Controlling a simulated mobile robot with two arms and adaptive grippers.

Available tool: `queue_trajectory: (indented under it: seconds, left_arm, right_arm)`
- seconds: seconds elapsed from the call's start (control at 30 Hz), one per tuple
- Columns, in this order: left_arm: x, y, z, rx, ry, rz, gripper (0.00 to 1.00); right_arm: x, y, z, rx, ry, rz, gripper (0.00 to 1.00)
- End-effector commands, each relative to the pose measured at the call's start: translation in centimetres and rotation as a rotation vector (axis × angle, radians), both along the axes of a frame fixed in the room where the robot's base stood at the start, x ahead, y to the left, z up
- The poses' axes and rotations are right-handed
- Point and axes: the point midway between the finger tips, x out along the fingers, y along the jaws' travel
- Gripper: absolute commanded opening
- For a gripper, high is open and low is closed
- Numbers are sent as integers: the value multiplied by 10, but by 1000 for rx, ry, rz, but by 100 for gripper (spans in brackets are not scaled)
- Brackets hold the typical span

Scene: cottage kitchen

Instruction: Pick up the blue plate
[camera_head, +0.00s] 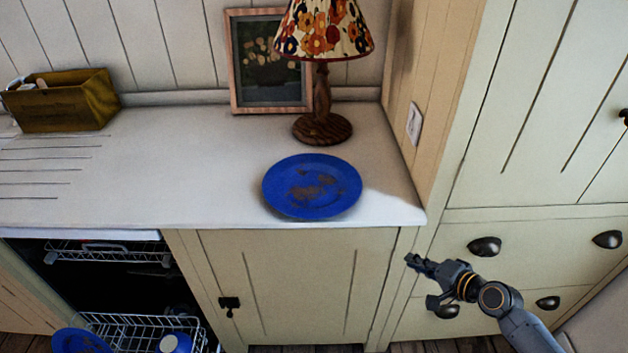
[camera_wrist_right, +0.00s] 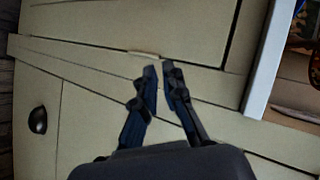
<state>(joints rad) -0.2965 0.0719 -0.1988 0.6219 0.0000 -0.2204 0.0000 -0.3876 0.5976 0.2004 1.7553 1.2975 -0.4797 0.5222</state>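A blue plate (camera_head: 335,178) with brown stains lies flat on the white countertop, close to its front edge and in front of the lamp. My right gripper (camera_head: 419,280) is open and empty. It is in front of the cabinet fronts, below the countertop and to the right of the plate. Its two fingers, with a gap between them, also show in the right wrist view (camera_wrist_right: 160,72), against cream cabinet panels. I cannot make out the plate in that view. My left gripper is not in view.
A floral lamp (camera_head: 322,103) and a framed picture (camera_head: 239,65) stand behind the plate. A wooden box (camera_head: 70,105) is at the back left. An open dishwasher (camera_head: 110,278) at lower left holds another blue plate (camera_head: 78,342). A wall panel (camera_head: 428,80) bounds the counter's right; countertop (camera_head: 180,165) left of the plate is clear.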

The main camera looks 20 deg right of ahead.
Motion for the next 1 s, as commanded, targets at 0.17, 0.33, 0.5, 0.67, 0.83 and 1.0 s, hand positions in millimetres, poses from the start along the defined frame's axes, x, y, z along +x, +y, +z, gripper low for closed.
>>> queue_trajectory:
  seconds: [0.17, 0.33, 0.5, 0.67, 0.83, 1.0]
  left_arm:
    - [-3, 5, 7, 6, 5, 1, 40]
    - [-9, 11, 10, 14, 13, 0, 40]
    - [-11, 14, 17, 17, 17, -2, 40]
    - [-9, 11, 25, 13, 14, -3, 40]
    - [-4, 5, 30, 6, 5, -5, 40]
    - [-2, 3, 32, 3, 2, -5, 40]
  right_arm:
    - [12, 42, 118, 201, -117, 96, 9]
    - [12, 62, 159, 282, -148, 145, 9]
    - [32, 74, 161, 294, -154, 149, 9]
    - [58, 88, 153, 292, -154, 148, 9]
    - [78, 99, 146, 292, -153, 147, 9]
    - [86, 104, 143, 290, -152, 147, 9]
